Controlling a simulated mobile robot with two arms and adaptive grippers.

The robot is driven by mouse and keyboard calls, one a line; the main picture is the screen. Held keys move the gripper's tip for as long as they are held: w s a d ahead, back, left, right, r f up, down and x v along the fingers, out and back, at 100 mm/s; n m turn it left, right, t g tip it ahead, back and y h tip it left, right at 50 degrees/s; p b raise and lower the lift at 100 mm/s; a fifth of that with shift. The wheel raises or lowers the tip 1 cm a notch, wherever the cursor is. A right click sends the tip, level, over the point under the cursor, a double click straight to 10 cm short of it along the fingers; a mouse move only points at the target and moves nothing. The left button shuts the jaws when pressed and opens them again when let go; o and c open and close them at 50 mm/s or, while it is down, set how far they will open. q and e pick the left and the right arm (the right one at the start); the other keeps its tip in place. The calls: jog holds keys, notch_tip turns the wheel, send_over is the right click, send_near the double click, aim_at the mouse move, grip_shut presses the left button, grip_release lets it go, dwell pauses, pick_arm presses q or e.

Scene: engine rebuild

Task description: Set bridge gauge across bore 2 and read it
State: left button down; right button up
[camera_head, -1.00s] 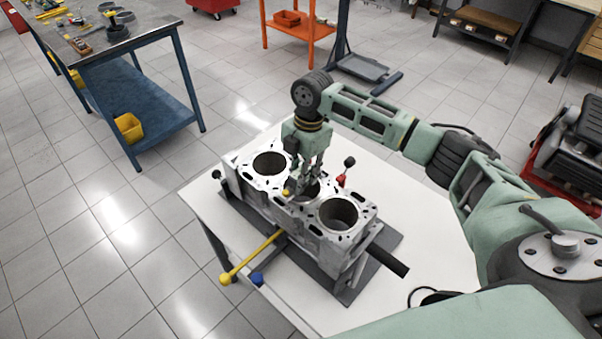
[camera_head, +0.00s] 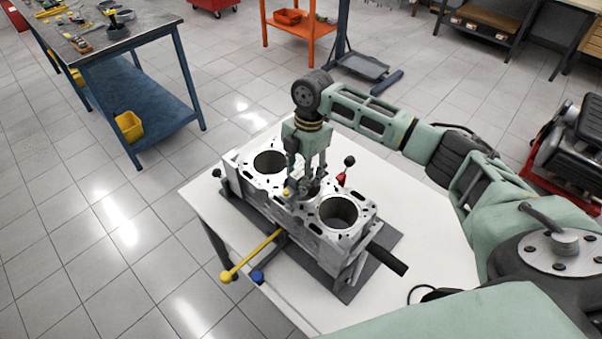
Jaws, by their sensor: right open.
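The grey engine block (camera_head: 287,238) lies on a white table with three bores in its top. The left bore (camera_head: 270,163) and the right bore (camera_head: 338,212) are open and empty-looking. My right gripper (camera_head: 305,190) is over the middle bore, pointing down, with its fingers apart. A small dark part (camera_head: 313,186) shows between and behind the fingers at the middle bore. I cannot tell whether it is the bridge gauge, or whether it touches the fingers. The fingers hide much of that bore. My left gripper is not in view.
A yellow-handled bar (camera_head: 252,255) sticks out at the block's front, near a blue knob (camera_head: 257,277). A red lever with a black knob (camera_head: 346,172) stands behind the block. A dark bar (camera_head: 388,260) projects at right. A blue workbench (camera_head: 150,38) stands back left.

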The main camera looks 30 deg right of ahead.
notch_tip(320, 180, up, 12)
jog(key=d, duration=0.1)
jog(key=shift+w+d, duration=0.3)
jog(key=shift+d, duration=0.05)
jog(key=shift+f, duration=0.15)
